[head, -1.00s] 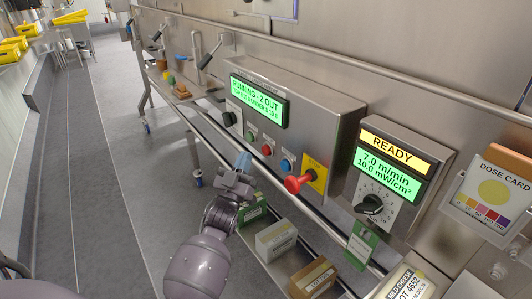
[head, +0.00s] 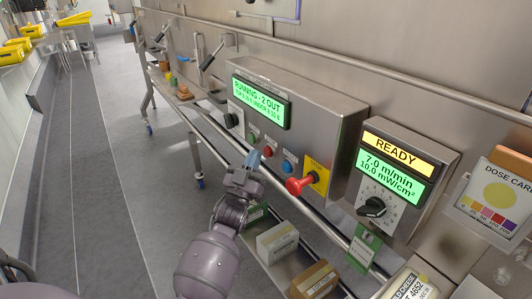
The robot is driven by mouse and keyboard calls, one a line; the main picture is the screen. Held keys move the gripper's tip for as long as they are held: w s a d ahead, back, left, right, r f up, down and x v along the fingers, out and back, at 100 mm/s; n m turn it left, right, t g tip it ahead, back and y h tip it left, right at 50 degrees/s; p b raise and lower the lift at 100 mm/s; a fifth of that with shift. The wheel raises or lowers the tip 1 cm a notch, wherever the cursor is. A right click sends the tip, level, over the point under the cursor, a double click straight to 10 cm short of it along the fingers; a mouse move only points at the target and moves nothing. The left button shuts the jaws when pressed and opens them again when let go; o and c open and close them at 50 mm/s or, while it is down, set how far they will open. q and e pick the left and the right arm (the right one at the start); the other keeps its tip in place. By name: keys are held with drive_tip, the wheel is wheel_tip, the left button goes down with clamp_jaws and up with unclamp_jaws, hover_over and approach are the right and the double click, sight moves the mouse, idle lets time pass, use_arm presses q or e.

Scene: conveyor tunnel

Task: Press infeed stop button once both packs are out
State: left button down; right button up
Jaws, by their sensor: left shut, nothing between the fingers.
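The steel control box (head: 335,125) has a green display (head: 260,101) reading "RUNNING - 2 OUT"; its smaller second line is hard to read. Below it sit a green button (head: 251,136), a red button (head: 268,151), a blue button (head: 287,166) and a large red mushroom button (head: 299,185) on a yellow STOP plate (head: 318,176). The small button labels are unreadable. My right gripper is not in view.
A second box (head: 405,185) shows READY and has a black dial (head: 371,207). A steel rail (head: 325,230) runs below the panel. A white carton (head: 277,242) and a brown carton (head: 314,279) sit low in front. The floor at left (head: 100,180) is clear.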

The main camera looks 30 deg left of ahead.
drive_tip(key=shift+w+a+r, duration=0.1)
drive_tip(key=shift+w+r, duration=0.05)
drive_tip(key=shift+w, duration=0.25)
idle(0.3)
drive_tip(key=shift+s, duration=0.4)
use_arm(q)
drive_tip(key=shift+w, duration=0.15)
drive_tip(key=shift+w+d, duration=0.15)
drive_tip(key=shift+w, duration=0.1)
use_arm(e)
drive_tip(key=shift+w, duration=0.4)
